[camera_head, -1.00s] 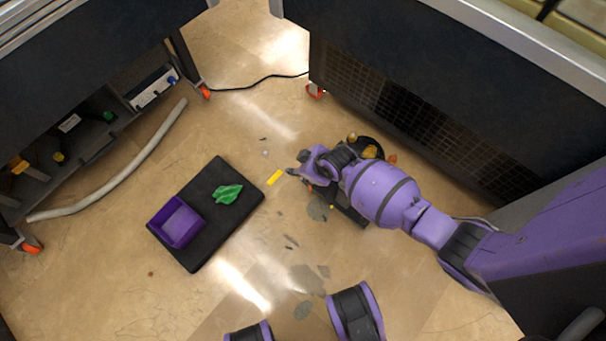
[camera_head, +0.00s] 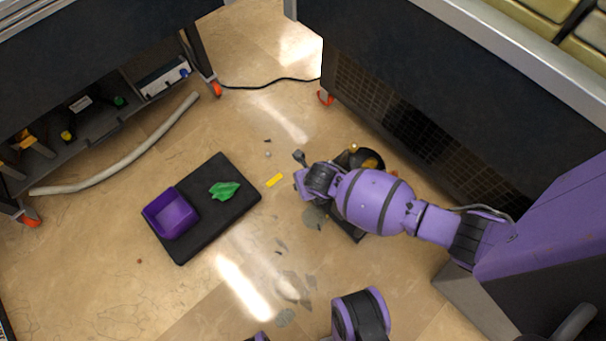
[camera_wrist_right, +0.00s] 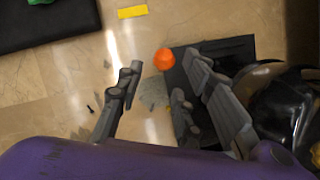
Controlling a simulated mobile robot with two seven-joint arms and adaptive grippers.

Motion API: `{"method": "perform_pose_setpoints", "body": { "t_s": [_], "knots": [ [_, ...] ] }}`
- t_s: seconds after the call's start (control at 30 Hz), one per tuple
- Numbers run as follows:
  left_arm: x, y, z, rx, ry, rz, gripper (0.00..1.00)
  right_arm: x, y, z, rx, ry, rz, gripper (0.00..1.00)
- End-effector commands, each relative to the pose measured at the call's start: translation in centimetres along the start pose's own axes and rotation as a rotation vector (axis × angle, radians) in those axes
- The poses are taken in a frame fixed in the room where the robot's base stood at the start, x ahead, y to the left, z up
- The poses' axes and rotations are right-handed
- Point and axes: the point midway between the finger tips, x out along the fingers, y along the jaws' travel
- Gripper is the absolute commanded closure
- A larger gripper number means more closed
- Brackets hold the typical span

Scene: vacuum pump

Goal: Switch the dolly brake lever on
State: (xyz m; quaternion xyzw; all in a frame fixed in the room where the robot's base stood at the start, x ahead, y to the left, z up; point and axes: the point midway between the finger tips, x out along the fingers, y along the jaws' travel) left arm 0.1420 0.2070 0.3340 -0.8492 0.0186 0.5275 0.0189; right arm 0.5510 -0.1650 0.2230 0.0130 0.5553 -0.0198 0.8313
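The dark dolly plate (camera_head: 345,222) lies on the floor, partly under my right arm. In the right wrist view, the dolly (camera_wrist_right: 238,46) has an orange rounded part (camera_wrist_right: 164,59) at its left corner, which may be the brake lever; its on or off position cannot be told. A black pump-like body (camera_wrist_right: 275,105) is at the dolly's right, also seen in the head view (camera_head: 369,160). My right gripper (camera_wrist_right: 165,82) is open and empty, its fingers spread, with the orange part seen between and beyond the fingertips. Contact is not visible.
A black mat (camera_head: 212,221) with a purple bin (camera_head: 172,218) and green cloth-like item (camera_head: 223,190) lies left of the dolly. A yellow strip (camera_head: 275,180) lies between. A dark cabinet (camera_head: 450,80) stands behind my right arm. A cable (camera_head: 270,80) crosses the floor at the back.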

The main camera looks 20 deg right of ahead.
Motion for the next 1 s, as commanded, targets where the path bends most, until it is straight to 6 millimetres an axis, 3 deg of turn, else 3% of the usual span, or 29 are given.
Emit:
{"method": "perform_pose_setpoints", "body": {
  "t_s": [0.3,0.5,0.87,1.0],
  "knots": [
    [2.6,-0.1,2.0,0.013,-0.03,0.004,0.6,5.0,0.0,-0.4,-0.004,0.004,0.0,0.66],
    [3.7,-0.1,2.2,0.03,-0.035,0.011,0.6,7.2,0.0,-0.2,-0.003,0.002,0.001,0.66],
    [3.7,-0.3,1.6,0.046,-0.028,0.014,0.6,7.6,0.0,0.0,-0.003,-0.001,0.001,0.66],
    [3.7,-0.2,1.7,0.043,-0.029,0.014,0.6,7.6,0.0,0.0,-0.003,0.0,0.001,0.83]
  ]
}}
